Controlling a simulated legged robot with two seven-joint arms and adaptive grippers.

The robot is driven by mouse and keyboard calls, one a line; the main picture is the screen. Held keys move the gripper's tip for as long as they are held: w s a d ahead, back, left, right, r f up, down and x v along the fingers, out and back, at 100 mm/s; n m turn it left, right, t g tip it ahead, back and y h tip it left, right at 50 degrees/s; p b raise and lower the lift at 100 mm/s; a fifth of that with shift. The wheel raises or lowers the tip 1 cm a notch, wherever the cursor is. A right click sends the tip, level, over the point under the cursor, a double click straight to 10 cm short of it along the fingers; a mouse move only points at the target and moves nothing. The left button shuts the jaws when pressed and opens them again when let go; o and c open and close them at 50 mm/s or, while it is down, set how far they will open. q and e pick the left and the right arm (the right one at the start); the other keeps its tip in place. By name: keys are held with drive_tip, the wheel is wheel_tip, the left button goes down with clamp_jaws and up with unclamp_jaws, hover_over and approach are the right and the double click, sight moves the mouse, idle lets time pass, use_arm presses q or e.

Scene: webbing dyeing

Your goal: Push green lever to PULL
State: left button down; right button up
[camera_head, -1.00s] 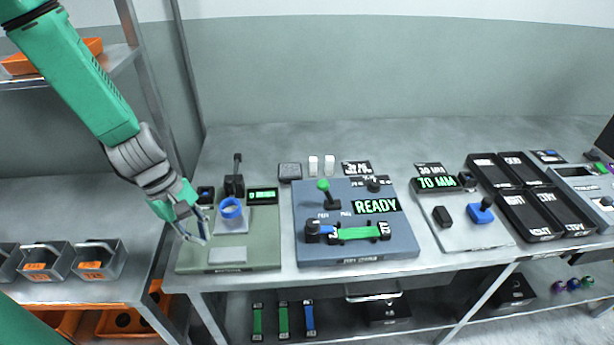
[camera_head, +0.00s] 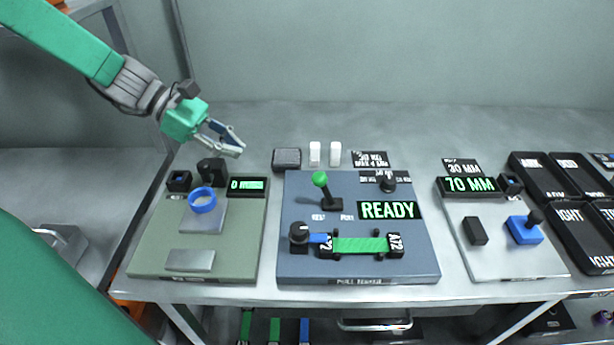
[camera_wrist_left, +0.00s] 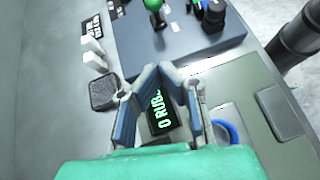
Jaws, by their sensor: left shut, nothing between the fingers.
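The green lever (camera_head: 321,181) is a green ball on a black stem, on the blue-grey panel (camera_head: 300,270) with a lit READY display (camera_head: 387,209). It leans up and slightly left, above two small labels too blurred to read surely. It also shows at the top of the left wrist view (camera_wrist_left: 153,5). My left gripper (camera_head: 238,148) is left of the lever, above the back edge of the olive panel (camera_head: 150,255). Its fingers are shut and empty, apart from the lever. In the left wrist view a small lit display (camera_wrist_left: 160,113) shows beyond the fingers. My right gripper is not in view.
A blue ring (camera_head: 202,201) stands on the olive panel. A black knob (camera_head: 299,233) and a green strip (camera_head: 362,245) sit at the blue-grey panel's front. White blocks (camera_head: 315,153) and a dark box (camera_head: 287,158) stand behind. A 70 MM station (camera_head: 469,186) stands right.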

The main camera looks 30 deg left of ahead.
use_arm(q)
drive_tip(key=b, duration=0.3)
approach(324, 190)
drive_tip(key=f, duration=0.4)
drive_tip(key=shift+w+a+f, duration=0.2)
drive_tip(key=shift+a+f, duration=0.05)
drive_tip(key=shift+w+d+r, duration=0.25)
drive_tip(key=shift+d, duration=0.3)
drive_tip(key=shift+w+d+r, duration=0.2)
drive_tip(key=shift+d, duration=0.4)
drive_tip(key=shift+w+d+r, duration=0.2)
drive_tip(key=shift+w+d, duration=0.05)
drive_tip(key=shift+d, duration=0.3)
